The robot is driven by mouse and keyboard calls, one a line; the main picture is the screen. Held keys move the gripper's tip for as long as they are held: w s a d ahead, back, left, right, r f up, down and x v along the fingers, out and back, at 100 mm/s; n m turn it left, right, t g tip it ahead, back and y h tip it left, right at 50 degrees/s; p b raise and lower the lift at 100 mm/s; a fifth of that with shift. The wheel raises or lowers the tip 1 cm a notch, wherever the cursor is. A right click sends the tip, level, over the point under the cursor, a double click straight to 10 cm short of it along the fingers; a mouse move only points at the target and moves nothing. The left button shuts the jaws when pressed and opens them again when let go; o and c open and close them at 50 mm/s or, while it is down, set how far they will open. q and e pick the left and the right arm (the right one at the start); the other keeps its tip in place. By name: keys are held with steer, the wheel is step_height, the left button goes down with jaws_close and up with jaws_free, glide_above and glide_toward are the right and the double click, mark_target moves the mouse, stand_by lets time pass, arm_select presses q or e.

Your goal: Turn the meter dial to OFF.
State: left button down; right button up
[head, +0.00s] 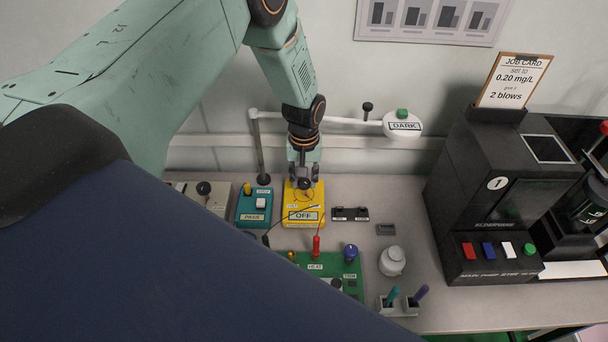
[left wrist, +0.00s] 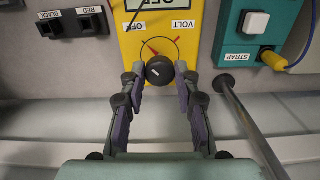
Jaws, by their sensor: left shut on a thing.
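The yellow meter (head: 291,218) stands at the back of the bench, and its display reads OFF in the head view. In the left wrist view the meter (left wrist: 195,50) appears upside down, with OFF and VOLT labels beside a printed arc. My left gripper (head: 304,183) reaches down from above. Its fingers (left wrist: 160,88) are shut on the knob from both sides. My right gripper is not in view.
A teal STRAP box (head: 254,206) stands close left of the meter, a black two-socket block (head: 350,214) to its right. A green board (head: 350,265) with a red probe (head: 316,246) lies in front. A grey post (left wrist: 250,125) rises beside the gripper.

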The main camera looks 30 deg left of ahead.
mark_target(304, 182)
arm_select(q)
steer(key=shift+w+r, duration=0.1)
steer(key=shift+w, duration=0.1)
stand_by(0.4)
steer(key=c, duration=1.3)
jaws_free()
steer(key=shift+c, duration=0.2)
steer(key=o, duration=0.4)
steer(key=shift+s, duration=0.15)
steer(key=shift+c, duration=0.2)
step_height(304, 182, up, 12)
steer(key=shift+d, duration=0.1)
